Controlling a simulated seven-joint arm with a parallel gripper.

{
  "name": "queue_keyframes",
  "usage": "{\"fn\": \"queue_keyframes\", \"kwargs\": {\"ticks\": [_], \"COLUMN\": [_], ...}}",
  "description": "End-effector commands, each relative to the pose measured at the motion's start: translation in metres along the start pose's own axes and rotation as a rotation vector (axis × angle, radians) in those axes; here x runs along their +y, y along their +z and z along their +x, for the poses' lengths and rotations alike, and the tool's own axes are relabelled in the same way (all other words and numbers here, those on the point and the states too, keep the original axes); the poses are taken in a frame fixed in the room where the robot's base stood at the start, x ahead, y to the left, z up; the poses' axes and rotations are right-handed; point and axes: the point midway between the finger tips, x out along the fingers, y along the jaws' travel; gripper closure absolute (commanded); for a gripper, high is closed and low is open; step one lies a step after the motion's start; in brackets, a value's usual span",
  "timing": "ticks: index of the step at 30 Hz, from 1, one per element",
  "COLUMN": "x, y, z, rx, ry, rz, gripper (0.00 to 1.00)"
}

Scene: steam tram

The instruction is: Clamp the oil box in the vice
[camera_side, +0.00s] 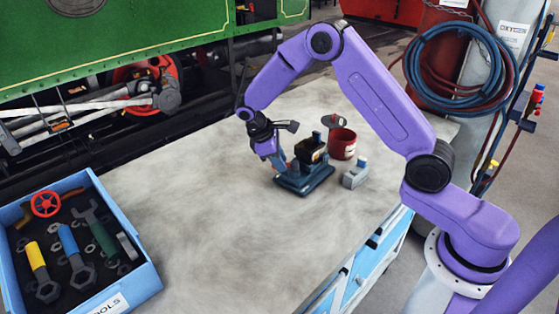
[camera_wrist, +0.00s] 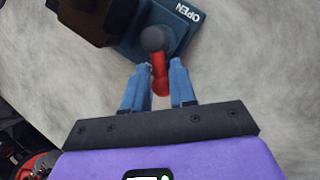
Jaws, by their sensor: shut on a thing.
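The blue-grey vice (camera_side: 306,187) stands on the bench. The dark brown oil box (camera_side: 312,149) sits upright in it, between its jaws; I cannot tell how tightly. In the wrist view the oil box (camera_wrist: 90,22) is at the top left, beside the vice body (camera_wrist: 178,38) marked "OPEN". My gripper (camera_side: 281,162) reaches down at the vice's left side. In the wrist view my gripper (camera_wrist: 160,72) has its blue fingers on either side of the vice's red handle (camera_wrist: 160,82), which has a dark round knob, and is shut on it.
A red can (camera_side: 342,144) stands behind the vice. A small grey block-like object (camera_side: 355,174) stands to its right. A blue tool tray (camera_side: 138,268) is at the lower left. The bench top (camera_side: 200,215) between tray and vice is clear.

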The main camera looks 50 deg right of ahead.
Motion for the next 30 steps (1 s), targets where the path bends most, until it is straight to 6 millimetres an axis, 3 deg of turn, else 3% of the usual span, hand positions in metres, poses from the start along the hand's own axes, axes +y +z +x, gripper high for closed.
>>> {"fn": "queue_keyframes", "kwargs": {"ticks": [11, 12, 14, 24, 30], "x": [0.001, 0.001, 0.001, 0.001, 0.001], "y": [-0.001, -0.001, -0.001, 0.0, -0.001], "z": [0.0, 0.0, 0.0, -0.002, -0.026], "rx": [0.003, 0.003, 0.002, 0.001, 0.004], "ry": [0.0, 0.0, 0.0, 0.0, 0.001], "rz": [0.006, 0.006, 0.007, 0.005, 0.007], "gripper": [1.0, 0.71, 0.57, 0.57, 0.57]}}
